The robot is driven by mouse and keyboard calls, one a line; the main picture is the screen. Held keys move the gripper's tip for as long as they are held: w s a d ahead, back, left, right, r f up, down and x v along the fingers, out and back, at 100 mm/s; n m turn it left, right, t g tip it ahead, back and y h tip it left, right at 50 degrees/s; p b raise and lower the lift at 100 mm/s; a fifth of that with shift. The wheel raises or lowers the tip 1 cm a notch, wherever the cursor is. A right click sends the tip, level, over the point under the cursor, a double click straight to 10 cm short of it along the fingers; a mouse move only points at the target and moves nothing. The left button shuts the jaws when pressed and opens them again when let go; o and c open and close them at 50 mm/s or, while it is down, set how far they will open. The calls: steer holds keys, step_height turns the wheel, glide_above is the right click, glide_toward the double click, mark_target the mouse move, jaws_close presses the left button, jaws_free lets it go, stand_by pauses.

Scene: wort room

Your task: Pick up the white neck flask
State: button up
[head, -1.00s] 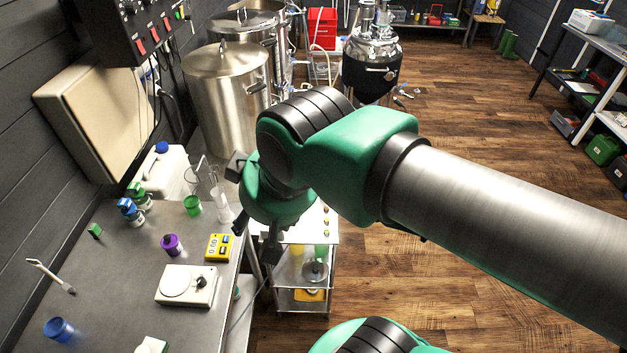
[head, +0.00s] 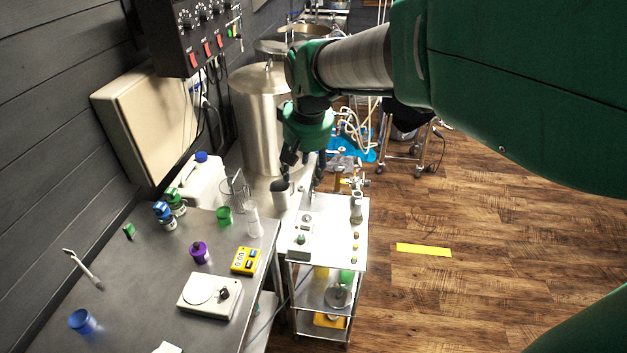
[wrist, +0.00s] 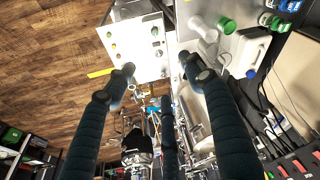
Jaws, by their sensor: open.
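A small pale flask-like vessel (head: 357,208) stands at the right back of the cart top in the head view; it is too small for me to be sure that it is the white neck flask. My gripper (head: 300,172) hangs over the gap between bench and cart, left of this vessel and apart from it. In the wrist view my gripper (wrist: 160,70) has its fingers spread wide, with nothing between them. A tall clear cylinder (head: 252,222) stands at the bench's right edge.
The steel cart (head: 325,235) carries a small device (head: 300,240). The bench holds a green beaker (head: 224,216), a yellow meter (head: 245,261), a white scale (head: 208,297) and a white jug (head: 205,182). A steel pot (head: 262,125) stands behind.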

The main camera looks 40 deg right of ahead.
steer(key=w+d+f+m+g, duration=0.1)
steer(key=w+d+f, duration=0.35)
steer(key=d, duration=0.35)
steer(key=w+d+f+m+g, duration=0.1)
steer(key=w+d+f, duration=0.2)
steer(key=d+f, duration=0.35)
steer(key=m+g+y+b, duration=0.1)
steer(key=b, duration=0.1)
glide_above(358, 208)
step_height(358, 208, down, 15)
steer(key=shift+w+d+f, duration=0.1)
steer(key=shift+w+d, duration=0.35)
steer(key=shift+f+b, duration=0.6)
steer(key=shift+f, duration=3.7)
steer(key=shift+f, duration=0.15)
steer(key=shift+f+b, duration=0.8)
steer(key=shift+f, duration=1.65)
